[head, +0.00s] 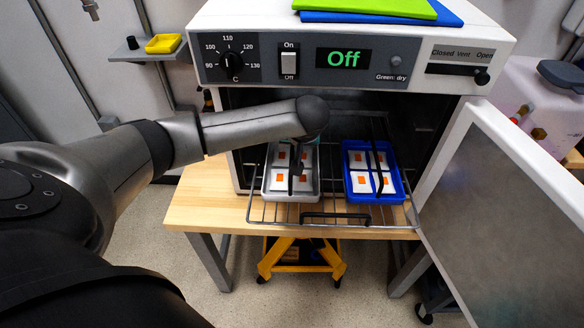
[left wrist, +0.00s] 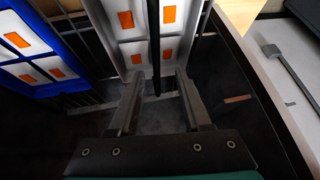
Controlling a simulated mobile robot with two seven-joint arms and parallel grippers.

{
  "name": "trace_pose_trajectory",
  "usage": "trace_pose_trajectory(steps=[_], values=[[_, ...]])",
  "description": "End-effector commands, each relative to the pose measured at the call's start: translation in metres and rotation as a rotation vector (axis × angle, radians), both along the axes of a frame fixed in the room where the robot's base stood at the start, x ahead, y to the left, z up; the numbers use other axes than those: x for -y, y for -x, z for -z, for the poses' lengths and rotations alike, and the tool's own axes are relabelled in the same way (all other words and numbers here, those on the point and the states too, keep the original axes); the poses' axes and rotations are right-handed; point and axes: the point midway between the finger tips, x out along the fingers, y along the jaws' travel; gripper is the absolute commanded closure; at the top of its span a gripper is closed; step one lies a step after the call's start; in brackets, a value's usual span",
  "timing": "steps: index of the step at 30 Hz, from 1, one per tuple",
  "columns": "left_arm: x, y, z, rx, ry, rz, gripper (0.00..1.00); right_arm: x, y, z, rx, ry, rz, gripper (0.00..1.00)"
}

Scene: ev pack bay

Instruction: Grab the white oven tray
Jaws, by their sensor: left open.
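The white oven tray (head: 291,197) sits on the left part of the pulled-out wire rack, holding several white pieces with orange squares. A dark handle bar runs over its middle. My left gripper (head: 298,163) is above the tray, its arm hiding part of the oven opening. In the left wrist view the left gripper (left wrist: 160,76) is open and empty. The tray's handle bar (left wrist: 154,45) shows between and beyond the two fingertips; I cannot tell whether they touch it. My right gripper is not in view.
A blue tray (head: 376,199) with similar pieces stands on the rack to the right. The wire rack (head: 335,221) juts over a wooden table (head: 210,200). The open oven door (head: 505,215) blocks the right side.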

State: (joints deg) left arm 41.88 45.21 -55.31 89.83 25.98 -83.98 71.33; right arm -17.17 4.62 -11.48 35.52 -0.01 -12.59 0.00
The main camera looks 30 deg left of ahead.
Motion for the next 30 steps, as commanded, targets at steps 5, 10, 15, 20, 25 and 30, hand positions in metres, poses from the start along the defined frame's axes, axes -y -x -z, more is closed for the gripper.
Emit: trace_pose_trajectory(steps=[5,10,15,20,25,30], values=[[-0.004,-0.007,0.012,-0.001,0.000,-0.001,0.52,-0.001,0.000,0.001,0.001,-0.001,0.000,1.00],[-0.011,-0.017,0.028,-0.002,-0.001,-0.003,0.52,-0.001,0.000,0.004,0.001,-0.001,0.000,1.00],[-0.016,-0.022,0.040,0.000,0.000,0.001,0.52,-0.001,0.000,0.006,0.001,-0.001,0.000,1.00],[-0.017,-0.023,0.042,0.000,0.000,0.001,0.52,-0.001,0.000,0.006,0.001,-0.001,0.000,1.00],[-0.017,-0.023,0.042,0.000,0.000,0.001,0.53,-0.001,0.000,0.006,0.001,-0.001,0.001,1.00],[-0.017,-0.023,0.042,-0.001,0.000,0.001,0.72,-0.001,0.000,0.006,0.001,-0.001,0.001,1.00]])
